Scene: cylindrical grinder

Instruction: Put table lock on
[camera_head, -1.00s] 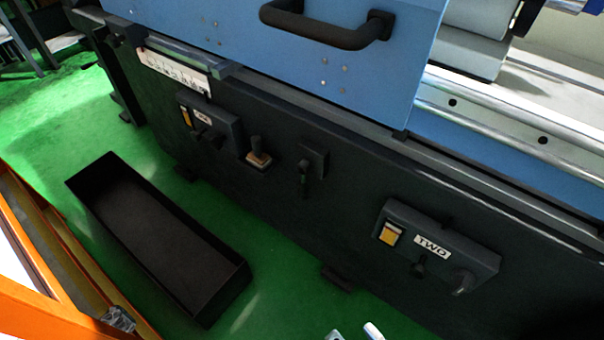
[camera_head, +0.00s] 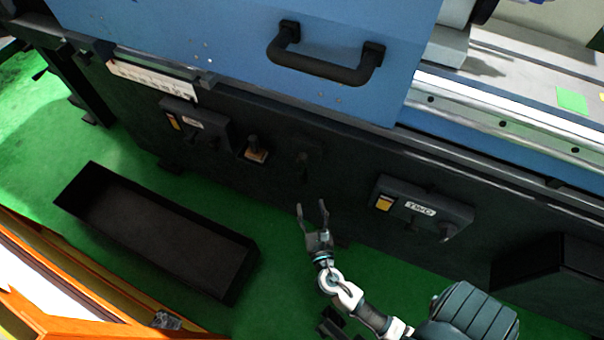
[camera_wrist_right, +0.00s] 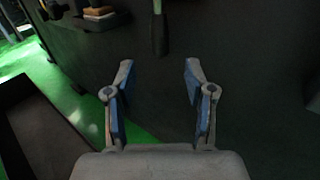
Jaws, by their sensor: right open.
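A small dark lever (camera_head: 303,168) hangs down on the dark front panel of the grinder, between the two control boxes; no label shows that it is the table lock. In the right wrist view the lever (camera_wrist_right: 158,35) hangs at the top middle, its lower end above and between the fingertips. My right gripper (camera_head: 312,208) is open and empty, below the lever and apart from it. In the wrist view both fingers of the gripper (camera_wrist_right: 158,70) are spread wide with nothing between them. My left gripper is out of view.
A control box marked TWO (camera_head: 423,208) is right of the lever. Another control box (camera_head: 195,122) and a small joystick (camera_head: 256,150) are left. A black open bin (camera_head: 160,235) stands on the green floor. The blue door's handle (camera_head: 325,62) juts out above.

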